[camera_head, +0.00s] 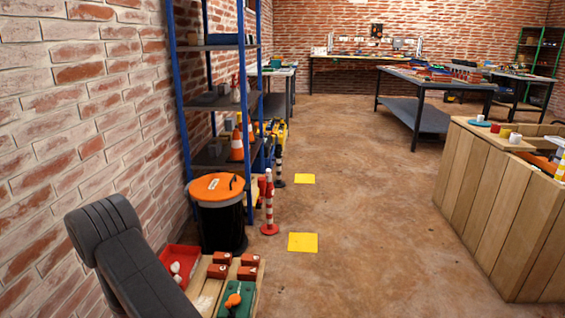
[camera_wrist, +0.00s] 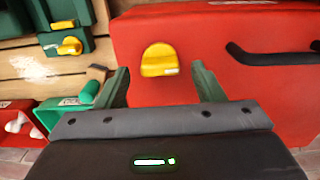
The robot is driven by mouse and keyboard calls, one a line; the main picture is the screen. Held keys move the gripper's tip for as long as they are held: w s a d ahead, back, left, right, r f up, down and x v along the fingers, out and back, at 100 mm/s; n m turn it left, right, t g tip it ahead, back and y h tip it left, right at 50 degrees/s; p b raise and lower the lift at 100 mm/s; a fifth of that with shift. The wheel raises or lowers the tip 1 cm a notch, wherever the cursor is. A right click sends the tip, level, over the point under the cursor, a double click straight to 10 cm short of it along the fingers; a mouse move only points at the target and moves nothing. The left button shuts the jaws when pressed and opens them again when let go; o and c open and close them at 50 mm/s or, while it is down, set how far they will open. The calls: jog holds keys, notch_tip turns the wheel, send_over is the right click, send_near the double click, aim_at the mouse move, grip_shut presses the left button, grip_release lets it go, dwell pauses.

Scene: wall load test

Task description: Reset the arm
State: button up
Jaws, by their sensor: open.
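My gripper (camera_wrist: 160,69) shows in the wrist view with its two green fingers spread apart. It is open, and nothing is held between the fingers. A large red case (camera_wrist: 220,32) with a yellow knob (camera_wrist: 157,58) and a black handle (camera_wrist: 275,56) lies beyond the fingers. The yellow knob appears between the fingertips; whether they touch the case I cannot tell. In the head view my dark grey arm (camera_head: 128,255) reaches over the lower left, and my gripper is not visible there.
A wooden board (camera_head: 207,297) with red blocks and a green item lies by a red tray (camera_head: 177,258). A black bin with an orange lid (camera_head: 217,187) and a blue-framed shelf (camera_head: 176,85) stand along the brick wall. A wooden counter (camera_head: 495,210) is at right; the middle floor is mostly clear.

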notch_tip(320, 180, up, 12)
jog(key=p, duration=0.4)
notch_tip(320, 180, down, 14)
jog(key=b, duration=0.5)
jog(key=shift+r, duration=0.1)
jog(key=shift+r+m+p, duration=0.25)
jog(key=shift+m+p, duration=0.05)
jog(key=shift+m, duration=0.6)
jog(key=m+p, duration=0.2)
jog(key=m, duration=0.5)
jog(key=m+p, duration=0.2)
jog(key=m, duration=0.2)
jog(key=shift+m, duration=0.4)
jog(key=shift+m+p, duration=1)
jog(key=shift+m, duration=1.2)
jog(key=shift+d+f, duration=0.1)
